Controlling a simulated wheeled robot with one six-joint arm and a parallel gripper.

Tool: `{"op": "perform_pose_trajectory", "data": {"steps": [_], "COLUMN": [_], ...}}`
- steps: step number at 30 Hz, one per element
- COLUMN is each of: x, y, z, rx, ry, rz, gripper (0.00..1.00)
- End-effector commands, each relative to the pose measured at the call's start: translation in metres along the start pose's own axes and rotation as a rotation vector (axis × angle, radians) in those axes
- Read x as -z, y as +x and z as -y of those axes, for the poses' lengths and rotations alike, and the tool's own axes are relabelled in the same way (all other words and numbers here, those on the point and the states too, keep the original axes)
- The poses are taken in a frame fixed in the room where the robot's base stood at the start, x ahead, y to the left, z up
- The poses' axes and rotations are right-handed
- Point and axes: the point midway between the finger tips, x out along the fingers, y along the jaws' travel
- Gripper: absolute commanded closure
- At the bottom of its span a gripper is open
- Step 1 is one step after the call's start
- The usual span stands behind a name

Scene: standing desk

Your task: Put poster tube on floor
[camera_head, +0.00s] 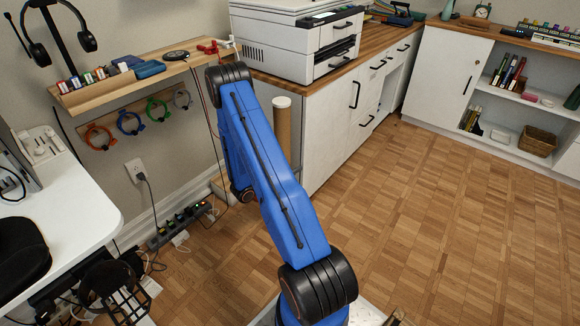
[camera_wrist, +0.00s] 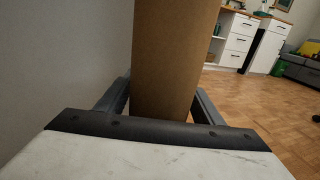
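The poster tube (camera_head: 283,128) is a brown cardboard cylinder with a pale top end. In the head view it stands close to upright beside the white cabinet, with its lower part hidden behind my blue arm. In the wrist view the tube (camera_wrist: 170,60) fills the middle and leans slightly. The fingers of my gripper (camera_wrist: 163,98) lie along both sides of it, with no clear gap at the tips, and look closed on it. My gripper is hidden in the head view. The tube's bottom end is out of sight. The wooden floor (camera_head: 440,210) is bare on the right.
The white cabinet (camera_head: 335,128) with a printer (camera_head: 290,45) stands just behind the tube. A wall shelf (camera_head: 130,80) with hanging cables is at left. A power strip (camera_head: 180,226) and cords lie along the wall. A white desk (camera_head: 65,225) is at left.

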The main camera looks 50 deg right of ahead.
Motion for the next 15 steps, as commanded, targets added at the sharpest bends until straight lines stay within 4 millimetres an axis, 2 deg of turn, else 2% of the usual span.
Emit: {"op": "perform_pose_trajectory", "data": {"steps": [7, 11, 15], "x": [-0.003, -0.002, -0.002], "y": [-0.004, -0.020, -0.046], "z": [0.000, -0.001, -0.001], "rx": [-0.002, -0.003, -0.004], "ry": [-0.001, -0.001, 0.000], "rz": [0.000, 0.000, 0.000], "gripper": [0.39, 0.39, 0.39]}}
